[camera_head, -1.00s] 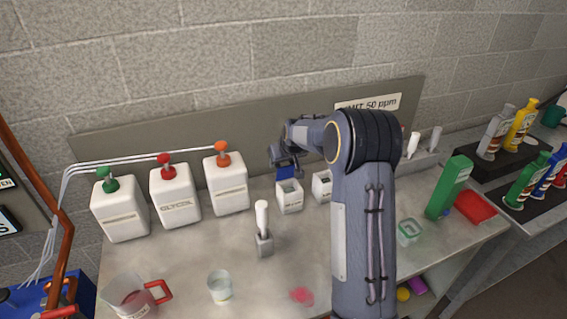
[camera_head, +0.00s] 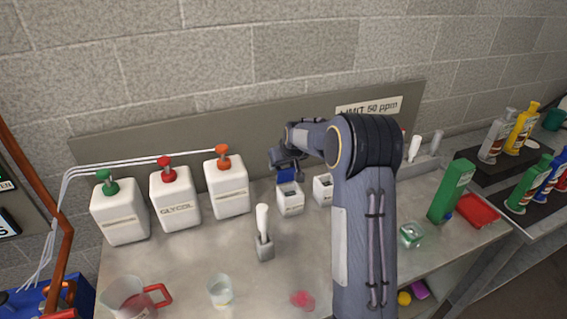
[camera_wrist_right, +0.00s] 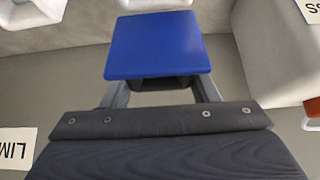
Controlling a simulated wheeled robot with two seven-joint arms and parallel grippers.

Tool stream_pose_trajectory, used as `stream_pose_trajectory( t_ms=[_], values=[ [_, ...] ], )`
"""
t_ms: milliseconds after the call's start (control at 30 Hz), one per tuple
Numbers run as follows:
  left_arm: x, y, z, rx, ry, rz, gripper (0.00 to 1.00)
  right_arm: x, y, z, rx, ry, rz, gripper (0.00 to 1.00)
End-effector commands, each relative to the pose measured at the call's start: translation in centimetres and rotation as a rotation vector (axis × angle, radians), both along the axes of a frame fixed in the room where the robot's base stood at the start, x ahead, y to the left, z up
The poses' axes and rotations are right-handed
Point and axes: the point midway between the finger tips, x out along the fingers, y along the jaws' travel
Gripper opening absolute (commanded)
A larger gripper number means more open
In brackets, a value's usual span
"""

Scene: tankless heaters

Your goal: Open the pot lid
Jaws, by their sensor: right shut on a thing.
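A small white pot (camera_head: 290,203) stands on the bench near the back panel. A blue square lid (camera_head: 287,176) is at its top rear edge, and it fills the middle of the right wrist view (camera_wrist_right: 157,45). My right gripper (camera_head: 286,163) is shut on the lid, with one finger on each side of it in the right wrist view (camera_wrist_right: 160,82). The pot's top shows partly in front of the lid; I cannot tell whether lid and pot touch. My left gripper is not in view.
A second white pot (camera_head: 323,188) stands just right, partly behind my arm. White pump bottles (camera_head: 228,190) stand to the left. A holder (camera_head: 264,248) with a white-handled tool, a beaker (camera_head: 220,291) and a red-handled jug (camera_head: 128,298) are in front. A green bottle (camera_head: 450,190) stands right.

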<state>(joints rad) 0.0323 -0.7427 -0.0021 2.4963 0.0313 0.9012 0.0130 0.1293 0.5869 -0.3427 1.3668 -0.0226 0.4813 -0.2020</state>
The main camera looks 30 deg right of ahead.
Motion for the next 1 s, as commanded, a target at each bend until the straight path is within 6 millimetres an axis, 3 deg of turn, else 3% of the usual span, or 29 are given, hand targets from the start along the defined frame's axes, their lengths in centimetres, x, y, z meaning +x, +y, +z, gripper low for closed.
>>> stream_pose_trajectory(
  t_ms=[500,533,633,1000],
  values=[
    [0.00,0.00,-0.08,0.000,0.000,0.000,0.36,-0.16,0.15,-0.61,0.002,0.011,0.002,0.13],
    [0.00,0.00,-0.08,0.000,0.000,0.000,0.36,-0.16,0.15,-0.62,0.003,0.012,0.002,0.58],
    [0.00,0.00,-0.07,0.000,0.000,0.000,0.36,-0.14,0.14,-0.54,0.003,0.010,0.001,0.71],
    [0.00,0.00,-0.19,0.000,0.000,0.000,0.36,-0.36,0.16,0.34,0.001,0.002,0.001,0.72]
  ],
)
